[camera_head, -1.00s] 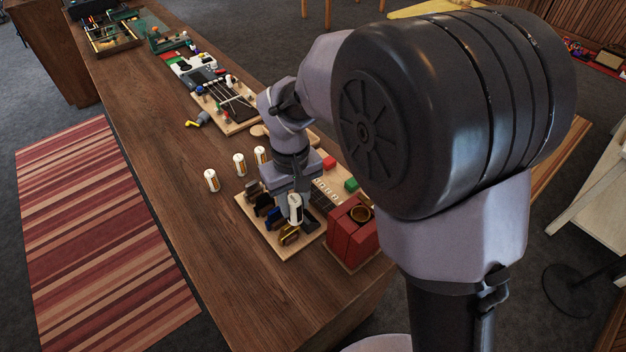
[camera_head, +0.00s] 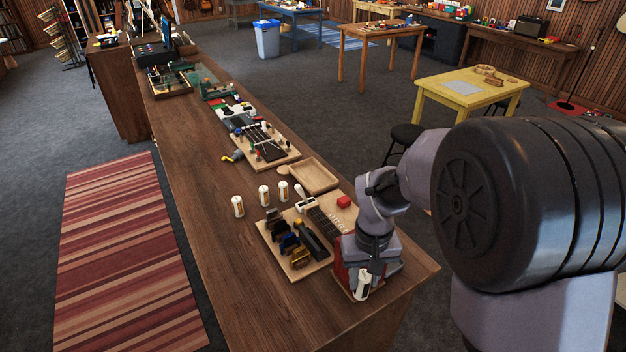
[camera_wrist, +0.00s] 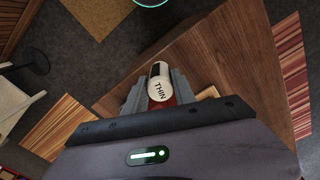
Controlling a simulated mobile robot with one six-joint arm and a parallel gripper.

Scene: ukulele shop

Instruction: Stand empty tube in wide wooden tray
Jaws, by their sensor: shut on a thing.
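My gripper (camera_head: 363,272) is shut on a white tube (camera_head: 362,287), in front of the red box at the counter's right end. In the wrist view my gripper (camera_wrist: 158,94) has its fingers on both sides of the tube (camera_wrist: 159,91). Its white end reads "THIN", with a dark patch beside the word. Three other white tubes with brownish bands stand upright on the counter: a left one (camera_head: 238,206), a middle one (camera_head: 264,195) and a right one (camera_head: 283,191). A shallow wooden tray (camera_head: 334,186) with a raised rim lies behind them and looks empty.
A wooden board (camera_head: 301,274) holds black, blue and yellow clamps. The red box (camera_head: 341,271) is partly hidden by my gripper. A fretboard piece (camera_head: 322,222) and a red block (camera_head: 344,202) lie nearby. The counter (camera_head: 209,229) is bare left of the tubes.

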